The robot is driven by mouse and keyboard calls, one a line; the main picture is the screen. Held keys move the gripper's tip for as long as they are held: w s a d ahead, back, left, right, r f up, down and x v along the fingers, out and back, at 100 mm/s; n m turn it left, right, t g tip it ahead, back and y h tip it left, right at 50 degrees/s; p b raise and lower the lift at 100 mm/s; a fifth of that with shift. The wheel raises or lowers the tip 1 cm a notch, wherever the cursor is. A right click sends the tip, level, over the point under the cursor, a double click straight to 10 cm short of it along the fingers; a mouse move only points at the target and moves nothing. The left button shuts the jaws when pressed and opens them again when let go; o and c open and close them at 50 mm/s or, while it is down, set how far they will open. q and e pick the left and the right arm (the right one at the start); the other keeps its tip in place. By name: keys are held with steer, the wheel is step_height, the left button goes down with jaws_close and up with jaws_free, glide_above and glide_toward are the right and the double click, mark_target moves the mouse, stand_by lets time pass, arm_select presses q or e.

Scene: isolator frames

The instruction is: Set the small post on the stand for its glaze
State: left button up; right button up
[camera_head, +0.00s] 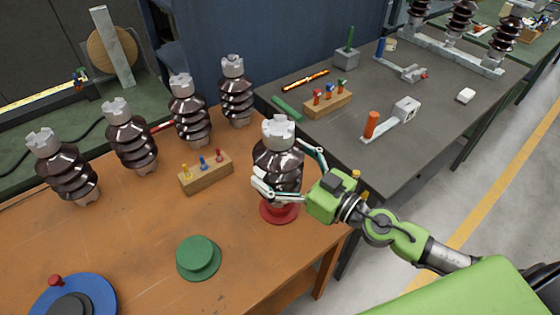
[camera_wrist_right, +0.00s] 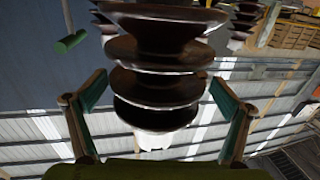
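A brown ribbed post (camera_head: 279,158) with a pale grey crown stands upright over the red stand (camera_head: 279,214) at the table's right side. Whether its base rests on the stand or is slightly above it, I cannot tell. My right gripper (camera_head: 279,160) has one finger on each side of the post. In the right wrist view the post (camera_wrist_right: 155,88) fills the space between the fingers, with the pads close to its ribs; contact is unclear. A green stand (camera_head: 198,254) is empty in front. A blue stand (camera_head: 98,292) is at the lower left. My left gripper is out of view.
Several similar posts (camera_head: 131,138) stand along the table's back. A wooden block with coloured pegs (camera_head: 206,174) sits left of my right gripper. The grey table (camera_head: 430,110) behind holds tools and fittings. The orange table's front middle (camera_head: 140,230) is clear.

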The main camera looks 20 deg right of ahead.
mark_target(297, 175)
steer(key=shift+s+d+f+b, duration=0.2)
steer(key=shift+d+b, duration=0.05)
steer(key=shift+b, duration=0.1)
steer(key=b+v, duration=0.6)
steer(key=v, duration=0.2)
steer(key=shift+s+d, duration=0.1)
steer(key=shift+s, duration=0.2)
steer(key=shift+b+v, duration=0.7)
steer(key=shift+v, duration=0.65)
steer(key=shift+r, duration=0.15)
